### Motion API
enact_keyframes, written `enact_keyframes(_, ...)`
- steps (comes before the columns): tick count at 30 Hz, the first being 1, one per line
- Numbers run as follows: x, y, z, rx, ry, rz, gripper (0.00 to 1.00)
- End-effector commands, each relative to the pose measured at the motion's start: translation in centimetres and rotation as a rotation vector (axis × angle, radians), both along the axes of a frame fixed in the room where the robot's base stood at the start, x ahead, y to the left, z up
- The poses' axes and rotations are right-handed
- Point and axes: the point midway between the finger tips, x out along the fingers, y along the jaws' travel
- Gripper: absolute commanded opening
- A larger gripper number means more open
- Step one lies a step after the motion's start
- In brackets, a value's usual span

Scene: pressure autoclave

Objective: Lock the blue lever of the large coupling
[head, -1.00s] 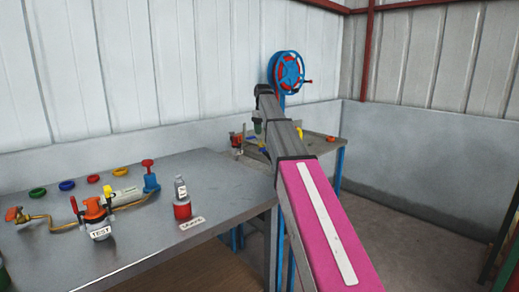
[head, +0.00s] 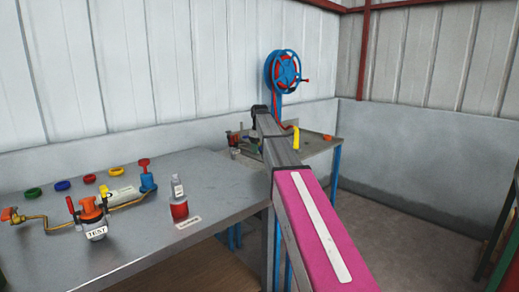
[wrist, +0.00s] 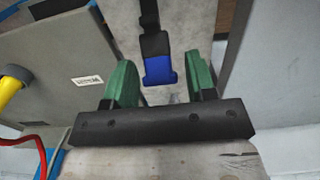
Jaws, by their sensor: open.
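The blue lever (wrist: 160,70) shows in the wrist view as a blue end piece on a black arm (wrist: 152,25). My gripper (wrist: 159,78) has two green fingers spread apart, and in this view the blue end lies between them, nearer the middle. Clear gaps show on both sides, and I see no finger touching it. I cannot tell the depth between lever and fingers. In the head view my arm covers much of the far table, and I cannot make out the lever or the coupling body there.
The far table (head: 318,147) carries a yellow handle (head: 296,138), also at the wrist view's left (wrist: 13,84) near a red hose (wrist: 26,142). A blue reel (head: 286,72) stands behind. The near table (head: 130,240) holds a TEST fitting (head: 95,228) and a red-based bottle (head: 179,209).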

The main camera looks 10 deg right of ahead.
Motion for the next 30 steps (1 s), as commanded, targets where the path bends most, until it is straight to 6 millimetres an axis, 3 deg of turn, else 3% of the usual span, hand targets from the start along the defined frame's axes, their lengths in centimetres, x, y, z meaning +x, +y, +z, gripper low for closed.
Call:
enact_keyframes(1, 0.0, 0.0, 0.0, 0.000, 0.000, 0.000, 0.45)
enact_keyframes(5, 0.0, 0.0, 0.0, 0.000, 0.000, 0.000, 0.02)
enact_keyframes(6, 0.0, 0.0, 0.0, 0.000, 0.000, 0.000, 0.00)
enact_keyframes(11, -0.2, -0.1, 0.1, 0.011, -0.017, 0.000, 0.00)
enact_keyframes(21, -2.1, -1.1, 1.6, 0.175, -0.262, 0.000, 0.00)
enact_keyframes(30, -2.0, -1.3, 2.0, 0.214, -0.318, 0.001, 0.00)
